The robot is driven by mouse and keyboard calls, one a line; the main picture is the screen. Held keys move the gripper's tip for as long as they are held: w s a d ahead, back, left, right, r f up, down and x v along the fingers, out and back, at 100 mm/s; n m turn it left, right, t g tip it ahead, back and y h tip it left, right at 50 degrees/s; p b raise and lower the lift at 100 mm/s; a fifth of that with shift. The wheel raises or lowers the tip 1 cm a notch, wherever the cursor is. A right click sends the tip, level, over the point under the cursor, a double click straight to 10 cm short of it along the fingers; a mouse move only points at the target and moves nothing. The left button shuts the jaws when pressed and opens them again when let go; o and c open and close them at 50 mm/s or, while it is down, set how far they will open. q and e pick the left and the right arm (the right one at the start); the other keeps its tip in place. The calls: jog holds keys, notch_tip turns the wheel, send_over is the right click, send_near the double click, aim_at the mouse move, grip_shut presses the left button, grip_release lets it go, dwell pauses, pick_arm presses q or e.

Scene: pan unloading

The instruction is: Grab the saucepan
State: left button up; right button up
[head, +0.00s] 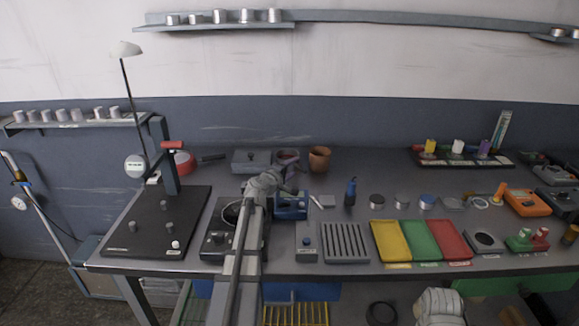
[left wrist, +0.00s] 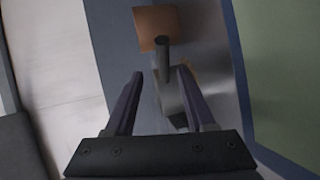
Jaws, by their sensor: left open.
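I cannot tell for certain which vessel is the saucepan. A round dark pan (head: 232,213) sits on the hotplate unit at the left middle, partly hidden by my left arm. A small reddish pot (head: 288,157) stands at the back, just beyond my left gripper (head: 289,188). A red round vessel (head: 184,163) with a dark bar beside it stands further left. In the left wrist view my left gripper (left wrist: 161,75) is open, its fingers apart. A grey object with a dark rod-like top (left wrist: 163,55) shows between and beyond them; contact is unclear. My right gripper is out of view.
A brown pot (head: 319,159), a grey box (head: 252,161) and a blue device (head: 291,206) stand close around my left gripper. A black board with a post (head: 150,225) is at left. Yellow, green and red trays (head: 421,241) lie to the right.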

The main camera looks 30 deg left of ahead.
aim_at(296, 166)
pick_arm(q)
jog(key=x, duration=0.1)
jog(key=b+x, duration=0.1)
jog(key=x, duration=0.3)
jog(key=shift+a+f+b, duration=0.3)
jog(key=shift+b, duration=0.05)
jog(key=shift+s, duration=0.1)
grip_shut()
dwell(1.0)
